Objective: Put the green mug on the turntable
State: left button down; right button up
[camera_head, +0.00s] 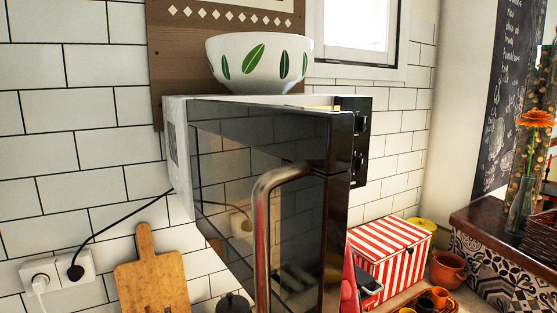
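A dark-fronted microwave (225,160) with a curved metal handle (263,230) fills the middle of the head view. No turntable can be made out behind the dark glass. A pale round shape shows faintly in the glass, as a reflection or something behind it; I cannot tell which. I see no mug that is clearly green. Neither of my grippers is in view.
A white bowl with green leaves (260,62) stands on the microwave. A wooden board (152,280) leans at the lower left near wall sockets (58,270). A red-striped box (390,255), a clay pot (447,268) and small cups (437,298) crowd the right.

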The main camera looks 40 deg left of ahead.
pick_arm(q)
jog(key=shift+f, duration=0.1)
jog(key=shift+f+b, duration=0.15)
jog(key=shift+b, duration=0.15)
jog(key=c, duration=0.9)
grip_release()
